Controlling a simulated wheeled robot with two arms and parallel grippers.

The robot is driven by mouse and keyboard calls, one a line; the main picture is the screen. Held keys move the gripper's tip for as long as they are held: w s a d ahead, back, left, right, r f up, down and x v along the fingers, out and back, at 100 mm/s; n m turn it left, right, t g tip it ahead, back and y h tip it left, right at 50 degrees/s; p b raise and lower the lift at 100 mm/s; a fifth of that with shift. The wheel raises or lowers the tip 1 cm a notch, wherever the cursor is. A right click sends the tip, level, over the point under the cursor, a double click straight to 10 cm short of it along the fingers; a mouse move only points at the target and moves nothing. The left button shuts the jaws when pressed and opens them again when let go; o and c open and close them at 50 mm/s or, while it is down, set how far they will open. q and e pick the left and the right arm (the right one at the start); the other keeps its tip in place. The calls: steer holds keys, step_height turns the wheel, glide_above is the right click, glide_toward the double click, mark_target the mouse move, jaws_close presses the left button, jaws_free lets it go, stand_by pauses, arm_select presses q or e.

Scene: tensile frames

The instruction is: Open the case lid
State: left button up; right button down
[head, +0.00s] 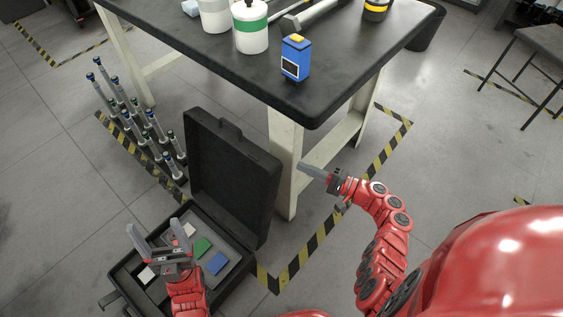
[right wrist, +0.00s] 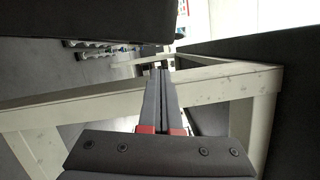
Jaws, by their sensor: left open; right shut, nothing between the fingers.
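The black case (head: 233,275) sits on the floor at the lower left of the head view. Its lid (head: 232,180) stands up steeply from the base, with the handle on its top edge, so the inside shows. My left gripper (head: 154,226) is open and empty, in front of the lid and over the open base in the picture; I cannot tell its height. My right gripper (head: 302,167) is shut and empty, to the right of the lid and apart from it, by the table leg. Its closed fingers (right wrist: 162,85) also show in the right wrist view.
The case holds a green block (head: 203,246), a blue block (head: 215,263) and pale blocks. A black-topped table (head: 205,45) with cream legs stands behind, carrying bottles and a blue device (head: 295,58). A rack of upright tubes (head: 140,120) stands left of the lid.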

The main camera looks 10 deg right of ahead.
steer(key=x, duration=1)
steer(key=shift+b, duration=0.45)
steer(key=shift+r, duration=0.1)
steer(key=s+a+r+n+p, duration=0.2)
steer(key=s+a+r+p, duration=0.1)
steer(key=s+a, duration=0.2)
steer(key=shift+s+a+n+g, duration=0.3)
steer(key=shift+a+g, duration=0.1)
steer(key=shift+a, duration=0.6)
